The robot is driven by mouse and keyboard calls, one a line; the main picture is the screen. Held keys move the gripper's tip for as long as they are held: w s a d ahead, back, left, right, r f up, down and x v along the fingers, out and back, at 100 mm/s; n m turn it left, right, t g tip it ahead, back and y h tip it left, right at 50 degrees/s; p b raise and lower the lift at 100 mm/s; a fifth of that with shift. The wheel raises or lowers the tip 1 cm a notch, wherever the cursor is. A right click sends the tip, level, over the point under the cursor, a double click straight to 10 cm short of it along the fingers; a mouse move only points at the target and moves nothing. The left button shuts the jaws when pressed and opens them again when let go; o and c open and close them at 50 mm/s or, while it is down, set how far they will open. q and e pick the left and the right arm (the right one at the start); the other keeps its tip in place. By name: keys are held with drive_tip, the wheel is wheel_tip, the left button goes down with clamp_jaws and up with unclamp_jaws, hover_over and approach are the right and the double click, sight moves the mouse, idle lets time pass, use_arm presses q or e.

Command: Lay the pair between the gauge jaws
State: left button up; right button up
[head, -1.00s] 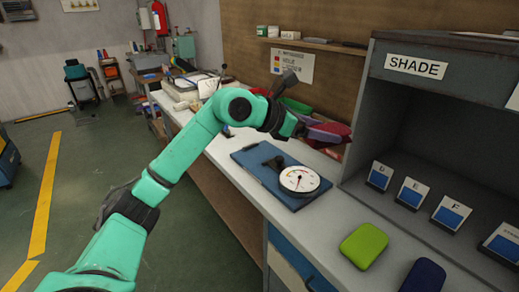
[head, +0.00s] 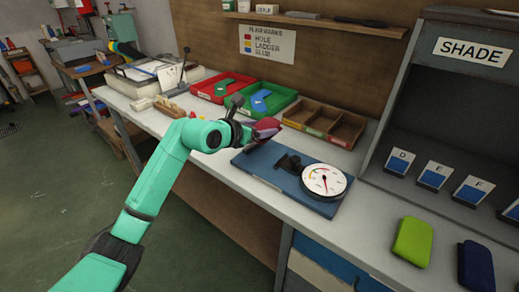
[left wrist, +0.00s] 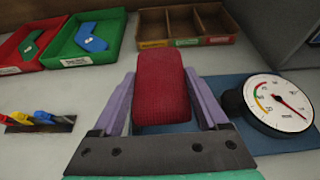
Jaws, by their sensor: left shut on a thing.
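My left gripper (left wrist: 166,108) is shut on a red folded sock pair (left wrist: 162,85), held between its two purple fingers. In the head view the red pair (head: 266,127) is at the gripper's tip, above the left back part of the blue gauge board (head: 262,171). The gauge has a round white dial (head: 324,180) and a black part (head: 290,163) beside it. In the left wrist view the dial (left wrist: 279,103) is to the right of the gripper. The gauge jaws are not clearly made out. My right gripper is not in view.
A red tray (head: 214,88) and a green tray (head: 267,101) with socks stand behind, with an empty wooden divided box (head: 325,125) to their right. A shade cabinet (head: 465,120) is at right. Green (head: 412,242) and navy (head: 476,266) pieces lie at the front right.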

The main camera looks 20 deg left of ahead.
sight(261, 157)
use_arm(q)
wheel_tip(261, 157, down, 7)
drive_tip(key=shift+r, duration=0.1)
drive_tip(key=shift+f, duration=0.45)
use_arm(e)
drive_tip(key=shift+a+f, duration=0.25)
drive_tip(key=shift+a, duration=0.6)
use_arm(q)
drive_tip(key=shift+f+b, duration=0.15)
drive_tip(key=shift+b, duration=0.2)
drive_tip(key=o, duration=1.4)
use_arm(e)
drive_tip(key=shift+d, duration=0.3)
